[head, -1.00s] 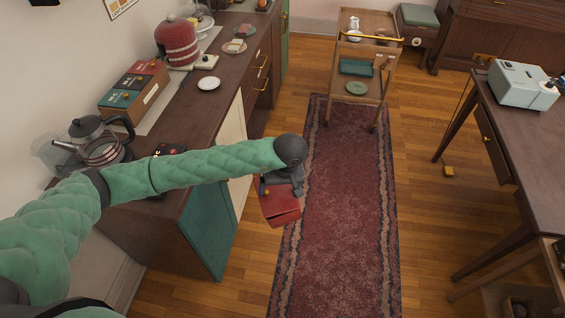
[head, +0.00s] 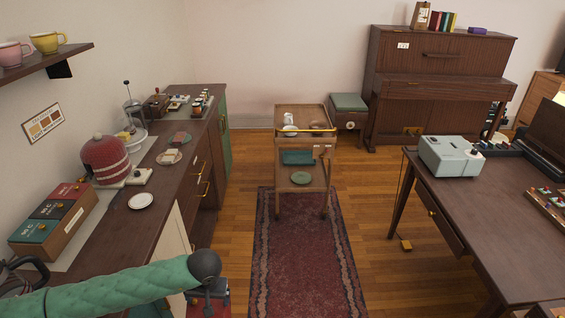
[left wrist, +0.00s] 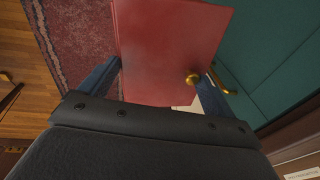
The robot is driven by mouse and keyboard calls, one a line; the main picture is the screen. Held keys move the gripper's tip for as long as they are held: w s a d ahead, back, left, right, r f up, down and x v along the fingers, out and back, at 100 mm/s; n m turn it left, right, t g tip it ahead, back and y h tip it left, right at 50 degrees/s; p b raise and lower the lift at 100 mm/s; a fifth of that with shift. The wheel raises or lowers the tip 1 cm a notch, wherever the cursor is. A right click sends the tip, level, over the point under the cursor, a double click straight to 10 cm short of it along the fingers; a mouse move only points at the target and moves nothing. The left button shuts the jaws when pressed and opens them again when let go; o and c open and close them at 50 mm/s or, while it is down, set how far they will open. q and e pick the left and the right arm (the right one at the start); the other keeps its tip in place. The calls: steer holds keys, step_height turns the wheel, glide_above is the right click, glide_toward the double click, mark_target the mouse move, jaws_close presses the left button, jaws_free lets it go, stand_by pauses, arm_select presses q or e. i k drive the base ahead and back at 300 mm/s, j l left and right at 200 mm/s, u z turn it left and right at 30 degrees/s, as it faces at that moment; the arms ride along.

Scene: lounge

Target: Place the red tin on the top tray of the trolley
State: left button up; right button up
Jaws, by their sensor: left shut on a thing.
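The red tin (left wrist: 165,50) is held between the two fingers of my left gripper (left wrist: 160,85) in the left wrist view. In the head view a red part of it (head: 222,308) shows at the bottom edge, below my left gripper (head: 208,292). The trolley (head: 303,150) stands ahead, at the far end of the rug. Its top tray (head: 312,115) holds a small white jug, a white cup or bowl and a brown item. My left gripper is well short of the trolley, beside the left counter. My right gripper is not in view.
The counter (head: 118,232) runs along the left, with a tea box, red-knit pot and plates. The desk (head: 470,205) stands on the right. The red rug (head: 303,250) between them is clear. A green-topped stool (head: 349,103) and piano (head: 440,85) stand behind.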

mark_target(301, 114)
steer(key=i+l, duration=0.15)
steer(key=i, duration=0.35)
steer(key=i+l, duration=0.15)
steer(key=i, duration=0.4)
steer(key=i+l, duration=0.15)
steer(key=i, duration=1.95)
